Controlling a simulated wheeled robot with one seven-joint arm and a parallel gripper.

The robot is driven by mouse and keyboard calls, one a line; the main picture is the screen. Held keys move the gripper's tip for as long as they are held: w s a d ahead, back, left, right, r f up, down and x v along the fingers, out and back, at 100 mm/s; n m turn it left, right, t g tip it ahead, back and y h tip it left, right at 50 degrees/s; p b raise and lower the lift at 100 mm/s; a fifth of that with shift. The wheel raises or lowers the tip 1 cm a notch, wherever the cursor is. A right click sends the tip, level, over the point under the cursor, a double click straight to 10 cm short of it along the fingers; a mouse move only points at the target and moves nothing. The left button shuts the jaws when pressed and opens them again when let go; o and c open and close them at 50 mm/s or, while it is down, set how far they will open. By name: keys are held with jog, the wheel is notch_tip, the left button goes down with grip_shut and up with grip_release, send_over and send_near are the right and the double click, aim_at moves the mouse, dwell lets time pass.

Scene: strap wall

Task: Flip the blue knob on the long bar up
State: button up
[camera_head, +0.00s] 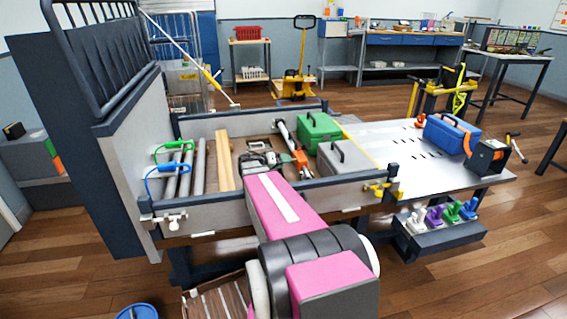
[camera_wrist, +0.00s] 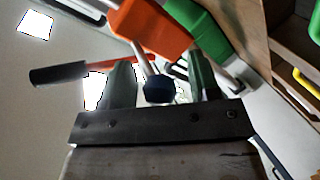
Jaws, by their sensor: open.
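A row of coloured knobs stands on a dark bar (camera_head: 447,240) at the lower right of the head view. The blue knob (camera_head: 468,211) is at its right end, beside a green one. In the head view my gripper (camera_head: 258,160) is small and partly hidden behind my pink arm, over the truck bed, well left of that row. In the wrist view my gripper (camera_wrist: 160,82) is open. A dark blue round knob (camera_wrist: 158,90) on a pale rod shows between the fingers; I cannot tell whether they touch it, or whether it is that blue knob.
A green case (camera_head: 320,133) and a grey case (camera_head: 345,158) stand in the walled bed. An orange tool (camera_head: 300,160) lies near my gripper. A blue case (camera_head: 451,134) and an orange-black reel (camera_head: 487,157) stand on the flat deck. The deck's middle is clear.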

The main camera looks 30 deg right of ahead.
jog(key=shift+d+f, duration=0.1)
jog(key=shift+d, duration=0.25)
grip_shut()
jog(key=shift+s+d+r+m+t+y, duration=0.1)
jog(key=shift+d+r+m+t+y, duration=0.2)
jog(key=shift+r+y, duration=0.9)
jog(key=shift+d+r+m+t+y, duration=0.15)
jog(key=shift+d+r+m+y, duration=0.15)
jog(key=shift+y, duration=1.7)
jog(key=shift+s+d+r+m+t+y, duration=0.1)
jog(key=shift+d+r+m+t+y, duration=0.25)
jog(key=shift+r+y, duration=0.9)
jog(key=shift+a+f+y, duration=0.15)
jog(key=shift+f+y, duration=0.2)
jog(key=shift+f, duration=0.05)
